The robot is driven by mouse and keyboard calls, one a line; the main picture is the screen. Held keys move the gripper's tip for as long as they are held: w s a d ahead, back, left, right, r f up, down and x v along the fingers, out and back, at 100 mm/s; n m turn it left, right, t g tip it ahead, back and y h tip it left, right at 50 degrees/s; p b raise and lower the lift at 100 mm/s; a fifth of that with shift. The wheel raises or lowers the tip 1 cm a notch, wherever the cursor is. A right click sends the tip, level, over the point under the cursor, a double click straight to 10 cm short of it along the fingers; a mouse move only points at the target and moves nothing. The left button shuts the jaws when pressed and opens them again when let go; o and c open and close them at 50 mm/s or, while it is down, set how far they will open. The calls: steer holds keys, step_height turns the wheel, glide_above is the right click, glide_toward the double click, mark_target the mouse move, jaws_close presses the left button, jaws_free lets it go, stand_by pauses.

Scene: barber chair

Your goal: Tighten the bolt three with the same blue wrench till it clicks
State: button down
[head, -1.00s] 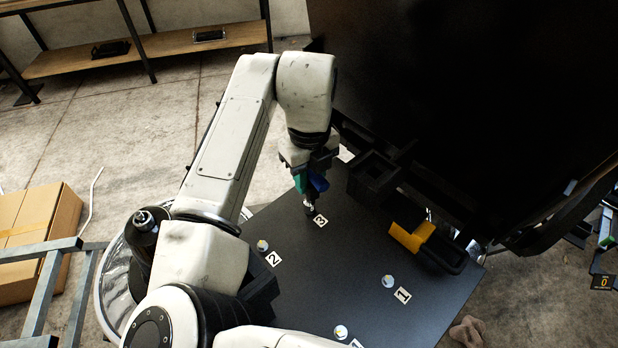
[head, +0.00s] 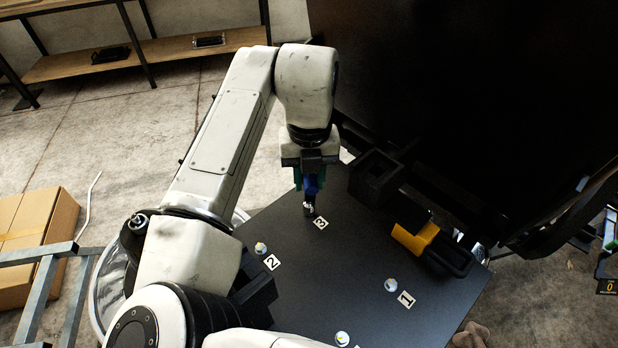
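My gripper (head: 310,172) points down over the far corner of the dark plate (head: 330,270). It is shut on the blue wrench (head: 311,187), whose metal end (head: 309,208) reaches down beside the label 3 (head: 321,223). Bolt three is hidden under the wrench end, and I cannot tell how well the wrench is seated on it. Bolt two (head: 261,248) stands by its label 2, and bolt one (head: 390,285) by its label 1. Another bolt (head: 342,339) shows at the bottom edge.
A black holder (head: 376,178) and a yellow-and-black tool (head: 416,240) are at the plate's right side. A large dark panel (head: 450,90) rises behind them. A cardboard box (head: 35,235) and a metal frame (head: 40,280) are at left. The plate's middle is clear.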

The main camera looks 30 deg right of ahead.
steer(key=shift+r, duration=0.1)
stand_by(0.3)
steer(key=shift+n+p, duration=0.3)
steer(key=shift+p, duration=0.15)
steer(key=n+p, duration=0.1)
steer(key=n, duration=0.2)
steer(key=shift+a, duration=0.1)
steer(key=shift+f+n+p, duration=0.2)
steer(key=shift+n+p, duration=0.1)
steer(key=shift+n, duration=0.2)
